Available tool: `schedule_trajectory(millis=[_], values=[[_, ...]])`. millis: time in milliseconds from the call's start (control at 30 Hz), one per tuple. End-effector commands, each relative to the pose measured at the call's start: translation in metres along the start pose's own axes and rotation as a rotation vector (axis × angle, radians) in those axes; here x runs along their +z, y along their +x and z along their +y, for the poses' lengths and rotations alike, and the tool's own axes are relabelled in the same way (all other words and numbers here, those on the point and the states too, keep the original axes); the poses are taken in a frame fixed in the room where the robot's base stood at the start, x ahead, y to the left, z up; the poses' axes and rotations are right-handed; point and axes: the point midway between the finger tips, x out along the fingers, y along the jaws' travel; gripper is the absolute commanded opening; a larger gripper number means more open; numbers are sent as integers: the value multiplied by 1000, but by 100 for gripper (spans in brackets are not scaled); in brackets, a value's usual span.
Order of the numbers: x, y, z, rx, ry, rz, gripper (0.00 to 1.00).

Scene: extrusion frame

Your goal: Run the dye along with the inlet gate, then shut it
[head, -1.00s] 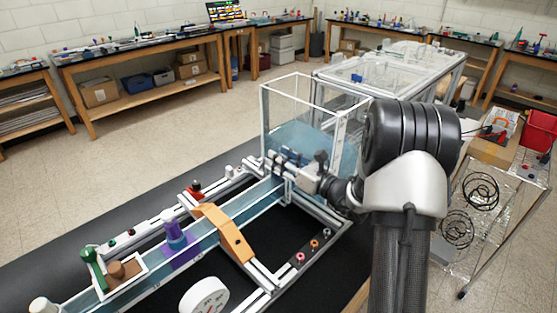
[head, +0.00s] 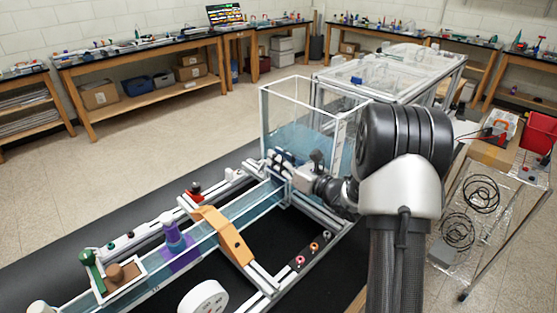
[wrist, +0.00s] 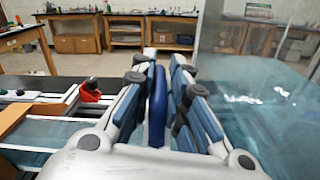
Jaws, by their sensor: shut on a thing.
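My gripper (head: 277,160) is at the tank end of the channel. In the wrist view my gripper (wrist: 160,80) is closed around an upright blue handle (wrist: 157,105), which appears to belong to the inlet gate. The gate's lower part is hidden behind my gripper. The clear tank (head: 290,100) holds blue water and stands just beyond my gripper. The long clear channel (head: 258,196) runs from there toward the lower left, with pale blue water in it. I cannot make out any dye streak in the water.
An orange bridge (head: 228,236) spans the channel, with a purple piece (head: 177,243) and a tray holding a brown block (head: 121,272) farther along. A red knob with a black top (head: 195,190) stands on the far rail. A white dial (head: 204,299) is at the front.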

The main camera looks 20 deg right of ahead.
Motion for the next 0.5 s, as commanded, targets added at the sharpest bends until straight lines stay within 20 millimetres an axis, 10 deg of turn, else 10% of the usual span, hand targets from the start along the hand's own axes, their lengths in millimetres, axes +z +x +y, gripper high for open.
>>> schedule_trajectory(millis=[500], values=[[3, 0, 2, 3, 3, 1, 0]])
